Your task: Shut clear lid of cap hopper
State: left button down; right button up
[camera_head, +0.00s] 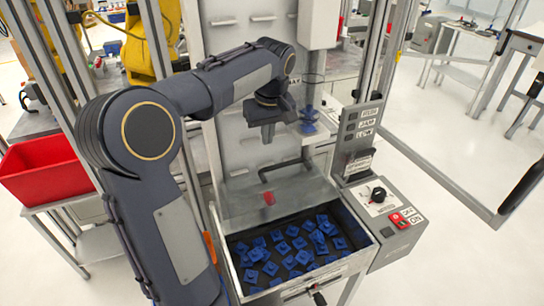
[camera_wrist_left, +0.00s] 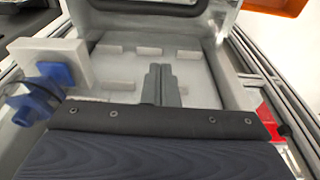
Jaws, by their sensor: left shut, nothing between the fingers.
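The cap hopper (camera_head: 228,262) is a metal bin at the lower middle of the head view, holding several blue caps (camera_head: 290,258). Its clear lid (camera_head: 300,192) appears raised at the back of the bin, leaving the caps uncovered; its outline is faint. A dark bar handle (camera_head: 282,166) shows at the lid's upper edge. My left gripper (camera_head: 267,138) hangs above and behind the handle, in front of the grey panel, apart from the handle. Its closed fingers, empty, also show in the left wrist view (camera_wrist_left: 160,78). My right gripper is out of view.
A control box (camera_head: 384,204) with a black knob and red switch stands right of the hopper. A sign stack (camera_head: 362,130) rises behind it. A red bin (camera_head: 45,168) sits at the left. A blue part (camera_head: 308,122) is right of my gripper.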

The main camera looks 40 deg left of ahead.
aim_at(284, 187)
pick_arm(q)
jog(key=f, duration=0.1)
jog(key=s+d+f+p, duration=0.1)
jog(key=f, duration=0.1)
jog(key=d+f, duration=0.1)
jog(key=f, duration=0.1)
jog(key=shift+s+d, duration=0.15)
jog(key=shift+d, duration=0.1)
dwell(0.3)
